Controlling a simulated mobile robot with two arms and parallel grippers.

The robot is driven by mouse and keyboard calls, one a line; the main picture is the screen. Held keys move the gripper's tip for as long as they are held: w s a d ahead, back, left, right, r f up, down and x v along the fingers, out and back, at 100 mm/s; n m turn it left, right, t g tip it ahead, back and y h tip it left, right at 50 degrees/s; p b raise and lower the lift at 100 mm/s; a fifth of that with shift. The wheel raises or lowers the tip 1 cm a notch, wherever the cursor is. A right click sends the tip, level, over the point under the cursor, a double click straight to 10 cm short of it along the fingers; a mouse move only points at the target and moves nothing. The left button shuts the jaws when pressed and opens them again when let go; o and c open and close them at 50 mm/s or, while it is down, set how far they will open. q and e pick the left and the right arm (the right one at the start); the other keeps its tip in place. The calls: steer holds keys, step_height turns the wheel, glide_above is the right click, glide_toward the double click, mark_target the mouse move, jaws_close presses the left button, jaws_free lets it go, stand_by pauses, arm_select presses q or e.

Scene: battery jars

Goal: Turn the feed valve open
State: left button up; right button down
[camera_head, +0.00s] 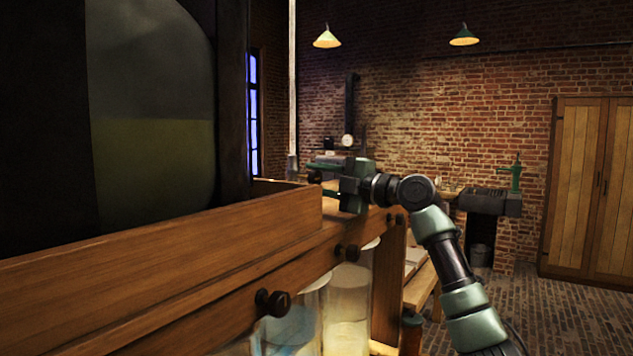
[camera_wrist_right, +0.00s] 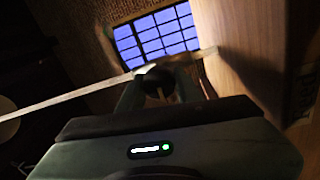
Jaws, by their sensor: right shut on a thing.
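The feed valve appears as a dark round knob (camera_head: 314,177) at the far end of the wooden bench, partly hidden by my gripper. In the right wrist view the knob (camera_wrist_right: 153,77) sits between the fingers. My right gripper (camera_head: 319,180) reaches it from the right and is shut on it; its fingers also show in the wrist view (camera_wrist_right: 166,88). A wooden board (camera_wrist_right: 240,50) beside the knob carries partly legible lettering at its right edge. How far the valve is turned cannot be told. My left gripper is not in view.
The wooden ledge (camera_head: 180,270) runs along the left, with dark knobs (camera_head: 272,303) on its front. Glass jars (camera_head: 347,312) stand below it. Brick floor (camera_head: 560,310) is clear at right, before a wooden cupboard (camera_head: 592,180).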

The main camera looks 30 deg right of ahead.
mark_target(320, 179)
steer(key=shift+d+r, duration=0.1)
steer(key=shift+r, duration=0.15)
steer(key=c, duration=1.3)
jaws_free()
steer(key=o, duration=0.3)
steer(key=shift+w+f, duration=0.1)
steer(key=shift+f, duration=0.1)
steer(key=b+v, duration=0.3)
steer(key=v, duration=0.3)
steer(key=shift+s+d+f, duration=0.15)
steer(key=shift+s+f, duration=0.05)
steer(key=shift+s, duration=0.05)
steer(key=shift+s+d, duration=0.15)
steer(key=shift+s, duration=0.4)
steer(key=shift+r, duration=0.1)
